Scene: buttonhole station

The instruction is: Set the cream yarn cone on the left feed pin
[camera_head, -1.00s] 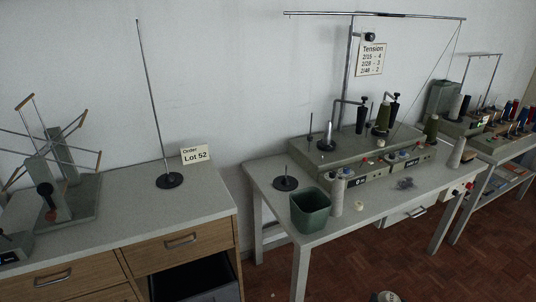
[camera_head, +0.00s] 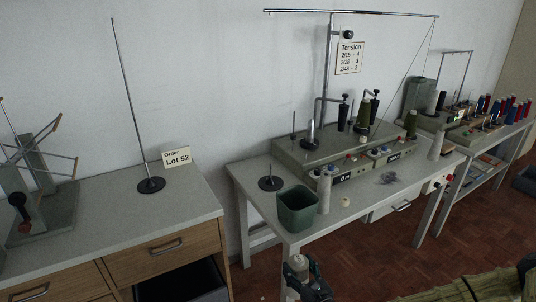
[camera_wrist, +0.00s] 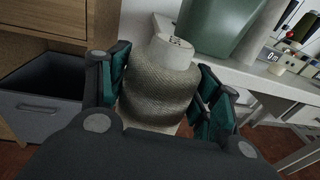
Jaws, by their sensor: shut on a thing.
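The cream yarn cone (camera_wrist: 158,88) is held upright between the fingers of my gripper (camera_wrist: 160,95), with its pale top showing above the wound yarn. In the head view my gripper (camera_head: 307,282) and the cone (camera_head: 297,264) are low at the front, before the machine table's front edge. A bare thin pin (camera_head: 293,124) stands at the left end of the grey machine, with a shiny spindle (camera_head: 311,133) beside it. A separate pin on a black round base (camera_head: 270,183) stands on the table at left. I cannot tell which is the left feed pin.
A green bin (camera_head: 297,210) stands at the table's front left corner, with a pale cone (camera_head: 323,195) right of it. A tall rod (camera_head: 133,110) stands on the left cabinet. An overhead bar (camera_head: 350,13) spans the machine.

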